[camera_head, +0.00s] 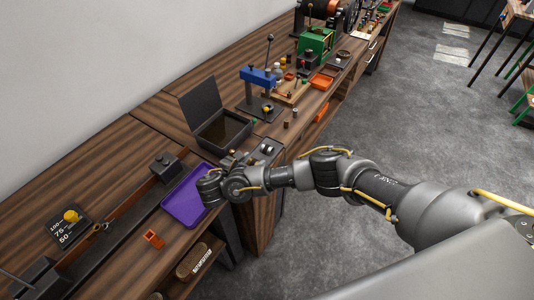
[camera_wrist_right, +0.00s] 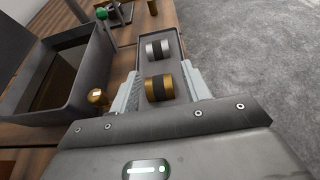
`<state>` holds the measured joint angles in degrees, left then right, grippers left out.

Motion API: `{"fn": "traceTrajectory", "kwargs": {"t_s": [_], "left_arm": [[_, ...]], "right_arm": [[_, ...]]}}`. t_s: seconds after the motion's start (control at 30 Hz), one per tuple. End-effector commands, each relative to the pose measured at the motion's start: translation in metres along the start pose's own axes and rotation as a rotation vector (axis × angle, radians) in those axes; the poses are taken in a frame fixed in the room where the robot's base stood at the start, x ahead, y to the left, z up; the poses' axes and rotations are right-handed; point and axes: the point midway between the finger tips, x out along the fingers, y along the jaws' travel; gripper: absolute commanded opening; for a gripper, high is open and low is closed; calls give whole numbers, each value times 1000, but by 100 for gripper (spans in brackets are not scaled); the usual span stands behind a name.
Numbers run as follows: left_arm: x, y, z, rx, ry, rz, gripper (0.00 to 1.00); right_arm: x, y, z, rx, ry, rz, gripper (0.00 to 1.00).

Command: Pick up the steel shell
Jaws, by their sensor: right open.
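The steel shell (camera_wrist_right: 157,49) is a short silver cylinder with a dark middle band. It lies in a narrow dark tray (camera_wrist_right: 146,26), and a similar brass-coloured cylinder (camera_wrist_right: 158,87) lies nearer to me in the same tray. My right gripper (camera_wrist_right: 158,73) is open, its fingers to either side of the brass-coloured cylinder, with the steel shell just beyond the fingertips. The left gripper is not in view.
An open dark case (camera_head: 222,131) with a raised lid stands left of the tray; a brass knob-like piece (camera_wrist_right: 97,96) is close to my left finger. A purple tray (camera_head: 184,203) is nearer, and a blue press (camera_head: 258,77) farther along.

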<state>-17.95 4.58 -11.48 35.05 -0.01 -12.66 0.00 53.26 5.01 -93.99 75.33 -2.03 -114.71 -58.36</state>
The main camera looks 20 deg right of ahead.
Motion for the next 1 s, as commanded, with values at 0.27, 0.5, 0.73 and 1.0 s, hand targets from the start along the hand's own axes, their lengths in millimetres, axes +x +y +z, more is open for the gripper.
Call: {"fn": "traceTrajectory", "kwargs": {"t_s": [0.27, 0.5, 0.73, 1.0], "left_arm": [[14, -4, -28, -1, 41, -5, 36], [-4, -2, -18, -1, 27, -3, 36], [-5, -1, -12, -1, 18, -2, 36], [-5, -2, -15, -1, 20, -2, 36]], "right_arm": [[19, 1, 0, 2, 2, -1, 47], [48, 4, 3, 1, 0, -2, 47], [69, 4, -1, 1, 4, -2, 47], [70, 4, -2, 1, 4, 0, 39]]}}
